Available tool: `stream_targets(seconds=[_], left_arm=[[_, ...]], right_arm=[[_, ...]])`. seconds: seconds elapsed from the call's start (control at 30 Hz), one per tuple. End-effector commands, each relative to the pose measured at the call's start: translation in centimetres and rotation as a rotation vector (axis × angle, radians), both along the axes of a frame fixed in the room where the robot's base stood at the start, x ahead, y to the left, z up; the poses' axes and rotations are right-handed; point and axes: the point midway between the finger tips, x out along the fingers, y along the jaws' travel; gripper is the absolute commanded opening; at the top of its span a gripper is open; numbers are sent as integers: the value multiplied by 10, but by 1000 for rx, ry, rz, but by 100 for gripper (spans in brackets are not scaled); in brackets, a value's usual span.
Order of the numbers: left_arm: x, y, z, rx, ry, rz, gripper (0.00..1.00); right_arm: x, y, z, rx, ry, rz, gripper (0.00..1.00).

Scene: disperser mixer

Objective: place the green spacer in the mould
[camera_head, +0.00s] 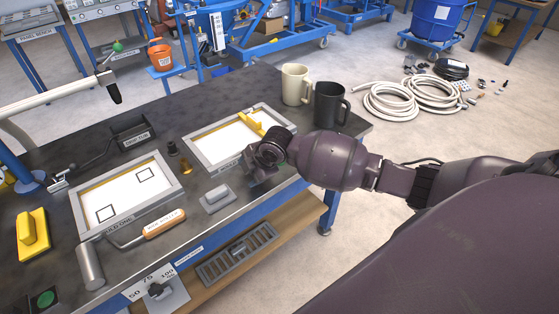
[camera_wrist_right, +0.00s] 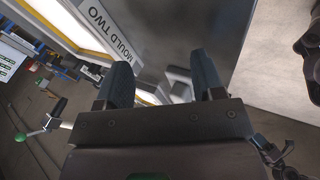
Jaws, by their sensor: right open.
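I cannot make out a green spacer in either view. Mould one (camera_head: 88,229), a grey frame with a white bed and two black square outlines, lies at the left of the bench. In the wrist view the fingers (camera_wrist_right: 163,78) are apart, with nothing gripped.
A grey float (camera_head: 217,199) stands just left of my right gripper. A wooden-handled trowel (camera_head: 163,224) lies before mould one, a second yellow float (camera_head: 34,233) left of it. Cream (camera_head: 295,85) and black (camera_head: 330,104) mugs stand behind my right arm. Free bench lies behind the moulds.

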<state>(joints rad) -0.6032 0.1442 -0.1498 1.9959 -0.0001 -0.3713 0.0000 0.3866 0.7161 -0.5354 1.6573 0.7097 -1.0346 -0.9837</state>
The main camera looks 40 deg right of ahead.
Motion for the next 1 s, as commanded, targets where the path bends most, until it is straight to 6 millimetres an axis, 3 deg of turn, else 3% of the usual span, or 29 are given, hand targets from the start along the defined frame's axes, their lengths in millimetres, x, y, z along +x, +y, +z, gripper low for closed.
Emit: stream_targets(seconds=[0.1,0.3,0.53,0.67,1.0], left_arm=[[-1,-1,-6,-2,5,1,43],[-2,-2,-14,-4,11,0,43],[0,-2,-16,-4,9,-1,43],[2,-2,-17,-3,7,-3,43],[0,-2,-23,-1,16,-3,43]], right_arm=[[15,-30,12,-162,98,174,62],[26,-80,46,-341,282,463,62],[27,-110,76,-395,389,638,62],[26,-113,74,-397,405,663,62],[25,-112,30,-396,403,663,62]])
